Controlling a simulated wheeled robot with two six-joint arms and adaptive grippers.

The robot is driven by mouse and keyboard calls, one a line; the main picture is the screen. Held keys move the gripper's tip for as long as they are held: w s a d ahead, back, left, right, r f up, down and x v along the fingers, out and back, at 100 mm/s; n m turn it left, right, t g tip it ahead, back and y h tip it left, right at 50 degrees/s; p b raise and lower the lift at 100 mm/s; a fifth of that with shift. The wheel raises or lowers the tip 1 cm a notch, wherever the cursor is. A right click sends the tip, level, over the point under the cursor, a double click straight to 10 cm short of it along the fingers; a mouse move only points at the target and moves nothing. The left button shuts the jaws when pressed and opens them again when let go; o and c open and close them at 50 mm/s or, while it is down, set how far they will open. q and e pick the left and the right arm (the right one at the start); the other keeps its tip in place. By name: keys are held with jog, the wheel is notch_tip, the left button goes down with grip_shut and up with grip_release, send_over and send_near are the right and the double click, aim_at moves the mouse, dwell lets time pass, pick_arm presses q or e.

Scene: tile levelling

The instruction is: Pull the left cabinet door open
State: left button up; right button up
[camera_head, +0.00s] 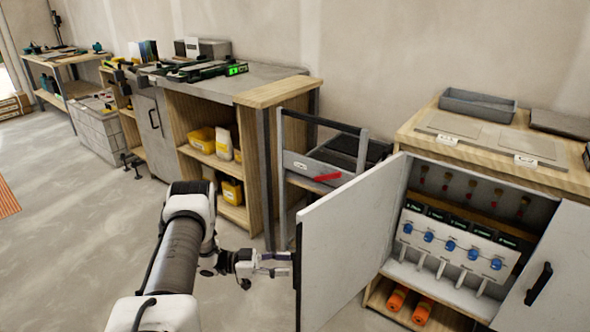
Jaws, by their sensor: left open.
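The left cabinet door (352,245) is a pale grey panel standing swung well out from the cabinet (422,142), its outer face toward the left. A dark handle (297,268) shows at the door's free edge. My left gripper (283,263) is open, its fingers pointing right at this edge by the handle. I cannot tell whether they touch it. The right cabinet door (550,275), with a black handle, is shut. My right gripper is not in view.
Inside the cabinet are a rack with blue knobs (450,245) and orange rolls (423,312) below. A grey cart (340,155) with a red-handled tool stands behind the door. A wooden workbench (225,85) with yellow containers stands left.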

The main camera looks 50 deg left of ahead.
pick_arm(q)
jog(key=v, duration=0.7)
jog(key=shift+s+a, duration=0.15)
jog(key=shift+s, duration=0.05)
jog(key=shift+a, duration=0.1)
